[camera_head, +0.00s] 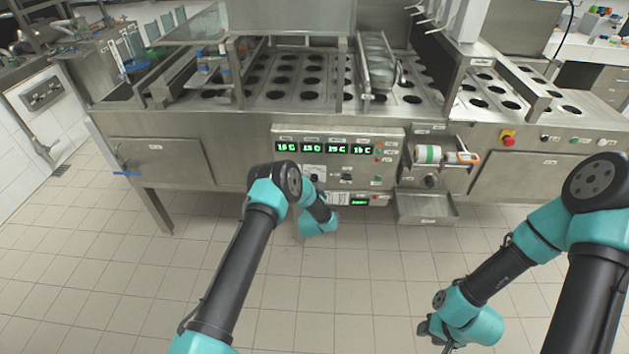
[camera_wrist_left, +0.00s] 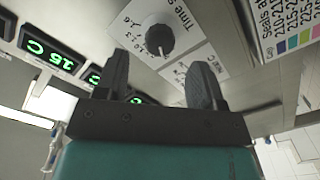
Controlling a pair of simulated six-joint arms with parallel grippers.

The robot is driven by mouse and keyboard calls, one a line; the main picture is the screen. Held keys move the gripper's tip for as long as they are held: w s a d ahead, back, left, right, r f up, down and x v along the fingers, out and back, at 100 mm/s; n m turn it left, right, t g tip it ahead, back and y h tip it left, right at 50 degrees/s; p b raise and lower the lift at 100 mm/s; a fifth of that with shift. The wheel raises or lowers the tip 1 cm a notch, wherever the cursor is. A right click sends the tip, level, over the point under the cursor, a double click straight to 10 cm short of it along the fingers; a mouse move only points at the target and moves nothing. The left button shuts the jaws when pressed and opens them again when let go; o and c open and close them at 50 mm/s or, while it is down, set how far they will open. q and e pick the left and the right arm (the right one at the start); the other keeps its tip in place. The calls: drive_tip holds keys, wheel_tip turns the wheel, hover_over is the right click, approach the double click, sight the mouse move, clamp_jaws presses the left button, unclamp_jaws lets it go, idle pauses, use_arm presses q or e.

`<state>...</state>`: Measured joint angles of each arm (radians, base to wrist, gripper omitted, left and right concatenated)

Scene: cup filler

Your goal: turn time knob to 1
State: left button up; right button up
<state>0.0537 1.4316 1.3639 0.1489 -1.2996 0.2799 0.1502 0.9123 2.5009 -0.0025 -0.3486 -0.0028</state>
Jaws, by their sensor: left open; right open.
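The time knob (camera_wrist_left: 160,39) is a round black dial on a white label reading "Time s" with a printed scale, in the left wrist view. Its pointer setting is too small to read. My left gripper (camera_wrist_left: 160,84) is open, its two dark fingers spread below the knob in that picture, with nothing between them. The knob is apart from the fingers. In the head view my left arm's wrist is close to the control panel (camera_head: 390,148), and its fingers are hidden or too small to make out. My right gripper (camera_head: 430,329) is low at the right, away from the machine, open and empty.
Green-digit displays (camera_head: 325,147) line the panel's top. A colour-striped chart (camera_wrist_left: 292,32) is beside the knob. A steel tray (camera_head: 425,207) juts out right of the panel, below a holder with a white-green roll (camera_head: 428,154). The tiled floor (camera_head: 310,290) is clear.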

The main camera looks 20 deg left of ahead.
sight(314, 180)
use_arm(q)
drive_tip(key=shift+x, duration=2.95)
drive_tip(key=c, duration=0.9)
